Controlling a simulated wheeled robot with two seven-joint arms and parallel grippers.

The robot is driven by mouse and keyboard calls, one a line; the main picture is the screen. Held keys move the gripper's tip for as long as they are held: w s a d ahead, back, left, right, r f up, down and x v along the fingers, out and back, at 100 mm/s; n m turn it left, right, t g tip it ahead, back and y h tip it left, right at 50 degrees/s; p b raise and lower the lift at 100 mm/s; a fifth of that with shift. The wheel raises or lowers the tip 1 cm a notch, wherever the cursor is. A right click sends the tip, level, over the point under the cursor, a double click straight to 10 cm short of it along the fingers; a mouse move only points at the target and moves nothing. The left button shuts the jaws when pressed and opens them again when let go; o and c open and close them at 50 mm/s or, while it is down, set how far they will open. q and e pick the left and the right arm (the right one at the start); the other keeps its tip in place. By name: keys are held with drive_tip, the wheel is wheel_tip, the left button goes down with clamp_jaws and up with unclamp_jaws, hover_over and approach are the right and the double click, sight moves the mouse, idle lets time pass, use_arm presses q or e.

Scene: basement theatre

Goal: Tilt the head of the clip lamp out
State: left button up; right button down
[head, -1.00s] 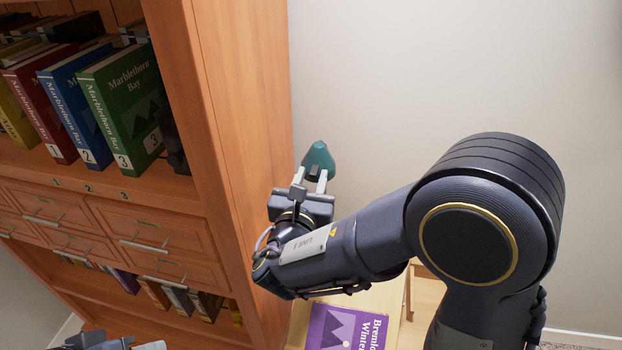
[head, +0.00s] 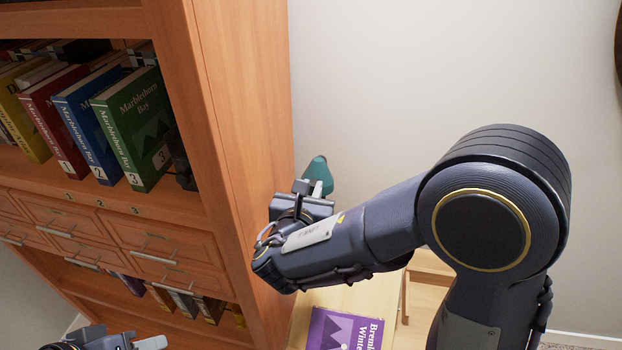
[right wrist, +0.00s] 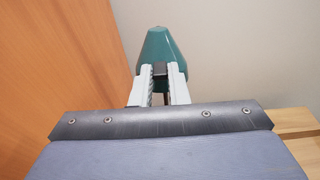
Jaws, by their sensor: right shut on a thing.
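The teal cone-shaped head of the clip lamp (head: 318,172) shows beside the right side panel of the wooden bookcase. It also shows in the right wrist view (right wrist: 158,58). My right gripper (head: 313,188) is shut on a dark part at the near side of the lamp head; in the right wrist view its two pale fingers (right wrist: 161,84) close around that part. The lamp's clip and the rest of its arm are hidden behind my gripper. My left gripper (head: 125,343) is at the bottom left edge, mostly cut off, with nothing seen in it.
The bookcase (head: 245,140) stands close on the left, with large numbered books (head: 135,125) and drawers (head: 150,245). A low wooden table (head: 390,300) with a purple book (head: 343,330) lies below my right arm.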

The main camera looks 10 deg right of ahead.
sight(312, 169)
drive_tip(key=shift+w+d+r+g+y+p, duration=0.15)
drive_tip(key=shift+r+g+y+p, duration=0.55)
drive_tip(key=shift+p, duration=1.35)
drive_tip(key=shift+w+a+r+g+y+p, duration=0.1)
drive_tip(key=shift+r+g+y+p, duration=0.15)
drive_tip(key=shift+r+g+p, duration=1.1)
drive_tip(key=shift+w+d+r+g+y+p, duration=0.15)
drive_tip(key=shift+r+g+y+p, duration=0.25)
drive_tip(key=shift+g+p, duration=1.6)
drive_tip(key=shift+f+t+p, duration=0.1)
drive_tip(key=shift+t+p, duration=0.55)
drive_tip(key=shift+p, duration=0.15)
drive_tip(key=c, duration=1.4)
unclamp_jaws()
drive_tip(key=v, duration=0.8)
drive_tip(key=shift+b, duration=0.4)
drive_tip(key=shift+w+d, duration=0.1)
drive_tip(key=shift+w, duration=0.05)
